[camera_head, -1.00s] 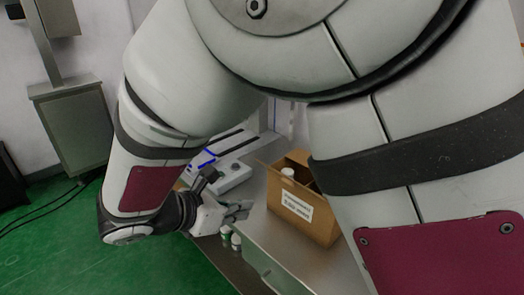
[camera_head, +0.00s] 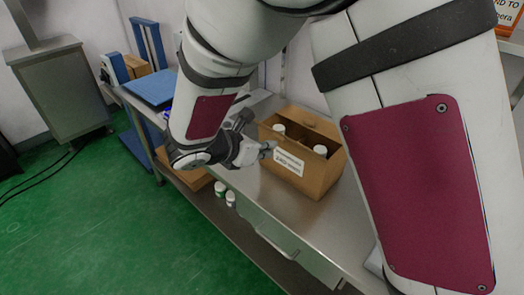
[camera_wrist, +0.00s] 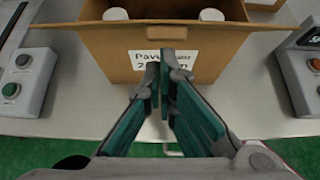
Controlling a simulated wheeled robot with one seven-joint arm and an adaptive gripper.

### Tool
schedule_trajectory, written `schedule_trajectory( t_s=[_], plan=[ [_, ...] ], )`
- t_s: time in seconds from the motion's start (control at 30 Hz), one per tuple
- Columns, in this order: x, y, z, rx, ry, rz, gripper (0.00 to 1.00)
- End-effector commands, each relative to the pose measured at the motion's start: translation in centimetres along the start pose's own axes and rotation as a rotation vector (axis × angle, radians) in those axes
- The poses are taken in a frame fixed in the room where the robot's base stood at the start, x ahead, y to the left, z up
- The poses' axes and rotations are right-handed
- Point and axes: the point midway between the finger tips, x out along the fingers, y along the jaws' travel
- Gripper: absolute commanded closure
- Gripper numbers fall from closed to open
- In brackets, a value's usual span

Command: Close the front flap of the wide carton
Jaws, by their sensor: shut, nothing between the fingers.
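The wide carton (camera_head: 318,180) is a brown cardboard box with a white printed label on its front, standing open at the top on the metal table. In the wrist view its front wall (camera_wrist: 110,60) faces me. A brown strip along the front top edge (camera_wrist: 95,30) reaches past both sides of the wall and looks like the front flap, but its angle is hard to tell. White-capped bottles (camera_head: 320,150) stand inside. My gripper (camera_wrist: 158,90) is shut and empty in front of the label, covering part of it. In the head view my gripper (camera_head: 268,151) is beside the carton's front left; contact is unclear.
Grey control boxes with buttons stand left (camera_wrist: 25,80) and right (camera_wrist: 303,75) of the carton in the wrist view. Small bottles (camera_head: 230,198) sit on a lower shelf. Bare metal table (camera_wrist: 75,115) lies before the carton.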

Motion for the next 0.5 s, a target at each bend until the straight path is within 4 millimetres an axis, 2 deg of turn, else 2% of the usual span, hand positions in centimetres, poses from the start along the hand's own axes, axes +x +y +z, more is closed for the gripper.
schedule_trajectory(
  t_s=[0.5],
  plan=[
    [-0.26, -0.07, 0.53, 0.001, 0.042, 0.000, 1.00]
  ],
)
